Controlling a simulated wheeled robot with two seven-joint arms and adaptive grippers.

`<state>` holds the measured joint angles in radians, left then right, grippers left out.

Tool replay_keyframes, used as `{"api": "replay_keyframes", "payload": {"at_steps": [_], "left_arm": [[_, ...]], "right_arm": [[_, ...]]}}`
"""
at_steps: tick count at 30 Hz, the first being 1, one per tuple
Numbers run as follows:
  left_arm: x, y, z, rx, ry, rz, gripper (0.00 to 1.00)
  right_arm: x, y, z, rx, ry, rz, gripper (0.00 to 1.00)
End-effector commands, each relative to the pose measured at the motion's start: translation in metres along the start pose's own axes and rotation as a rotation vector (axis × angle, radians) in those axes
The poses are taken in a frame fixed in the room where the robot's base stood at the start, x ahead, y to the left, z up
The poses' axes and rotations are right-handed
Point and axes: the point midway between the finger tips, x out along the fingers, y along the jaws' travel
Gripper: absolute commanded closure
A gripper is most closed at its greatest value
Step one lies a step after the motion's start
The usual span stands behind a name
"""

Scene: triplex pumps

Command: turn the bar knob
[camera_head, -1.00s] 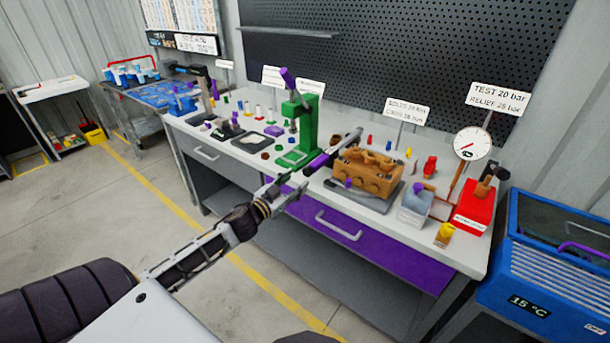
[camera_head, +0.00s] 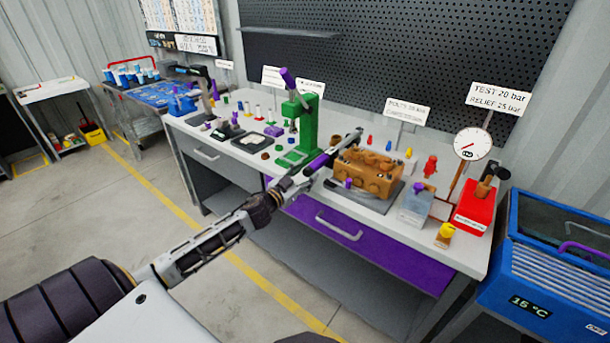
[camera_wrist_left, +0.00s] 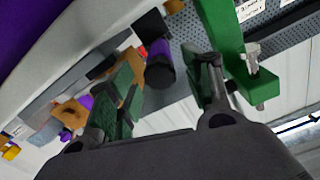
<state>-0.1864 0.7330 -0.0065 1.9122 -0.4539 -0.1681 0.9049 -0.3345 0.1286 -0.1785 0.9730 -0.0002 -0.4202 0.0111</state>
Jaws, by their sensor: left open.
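A dark bar with a purple grip (camera_head: 319,160) reaches over the front left of the orange-brown pump block (camera_head: 371,175). My left gripper (camera_head: 308,171) is open at its near end. In the left wrist view the round purple-and-black grip end (camera_wrist_left: 159,68) shows between the open green-padded fingers (camera_wrist_left: 168,85), without clear contact. A small purple knob (camera_head: 347,183) sits at the front of the pump block, and another purple knob (camera_head: 418,188) tops a grey block (camera_head: 414,207). I cannot tell which of these is the bar knob. My right gripper is not in view.
A green press (camera_head: 303,125) stands left of the pump block. A red unit (camera_head: 473,208) and a gauge (camera_head: 472,144) stand to the right. Below the bench top is a purple drawer (camera_head: 390,255). Free floor lies in front of the bench.

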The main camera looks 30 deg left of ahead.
Motion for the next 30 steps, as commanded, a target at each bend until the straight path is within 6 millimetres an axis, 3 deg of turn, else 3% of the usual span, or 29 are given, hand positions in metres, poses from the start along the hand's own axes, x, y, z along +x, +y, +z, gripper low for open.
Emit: {"api": "replay_keyframes", "payload": {"at_steps": [14,25,30], "left_arm": [[0.0046,0.0000,0.0001,0.000,-0.001,0.000,0.49],[0.0045,-0.0001,0.0000,0.000,0.000,0.000,0.94],[0.0045,0.0000,-0.0001,0.004,0.000,0.000,0.95]], "right_arm": [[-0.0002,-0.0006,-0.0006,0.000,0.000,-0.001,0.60],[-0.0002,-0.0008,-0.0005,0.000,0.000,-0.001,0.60],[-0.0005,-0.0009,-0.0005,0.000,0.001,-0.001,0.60]]}}
